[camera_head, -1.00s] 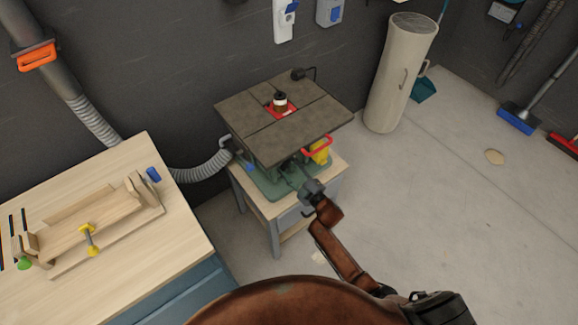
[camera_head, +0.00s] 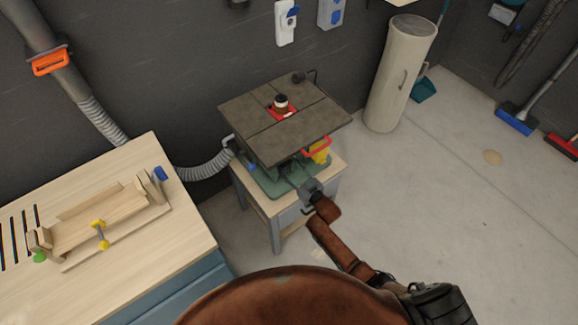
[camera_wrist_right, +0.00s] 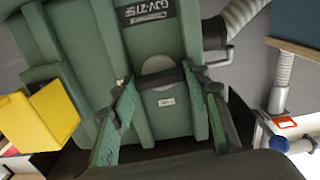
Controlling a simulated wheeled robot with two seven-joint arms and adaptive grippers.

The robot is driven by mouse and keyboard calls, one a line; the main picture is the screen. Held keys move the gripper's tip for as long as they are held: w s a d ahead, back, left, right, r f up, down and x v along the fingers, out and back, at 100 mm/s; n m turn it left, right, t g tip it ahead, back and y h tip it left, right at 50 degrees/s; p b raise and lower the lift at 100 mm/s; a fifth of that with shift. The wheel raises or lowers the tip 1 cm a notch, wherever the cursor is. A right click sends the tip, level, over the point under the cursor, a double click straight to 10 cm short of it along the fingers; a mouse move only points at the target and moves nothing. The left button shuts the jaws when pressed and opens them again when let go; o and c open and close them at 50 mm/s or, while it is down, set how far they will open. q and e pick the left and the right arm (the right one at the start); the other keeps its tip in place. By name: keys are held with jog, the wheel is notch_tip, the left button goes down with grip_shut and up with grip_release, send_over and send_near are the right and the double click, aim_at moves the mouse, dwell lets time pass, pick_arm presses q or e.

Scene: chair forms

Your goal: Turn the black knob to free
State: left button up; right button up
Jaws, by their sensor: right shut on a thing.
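The green machine (camera_head: 275,183) with a dark flat table top (camera_head: 290,112) stands on a small wooden stand. My right gripper (camera_head: 308,188) is at the machine's front, below the table top. In the right wrist view, the fingers of my right gripper (camera_wrist_right: 158,82) reach toward the green housing (camera_wrist_right: 150,40). A dark bar, seemingly the black knob (camera_wrist_right: 160,80), lies between the fingertips in front of a pale round disc. The fingers are shut on it. In the head view the knob is hidden by the gripper. My left gripper is not in view.
A yellow part with a red handle (camera_head: 317,149) sits right beside my right gripper. A wooden workbench (camera_head: 180,237) with a jig stands at left. A grey hose (camera_head: 205,165) runs to the machine. A beige cylinder (camera_head: 398,80) stands behind. The floor at right is mostly clear.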

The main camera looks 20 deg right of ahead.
jog(key=shift+m, duration=0.5)
jog(key=o, duration=1.2)
jog(key=shift+c, duration=0.2)
jog(key=v, duration=1.2)
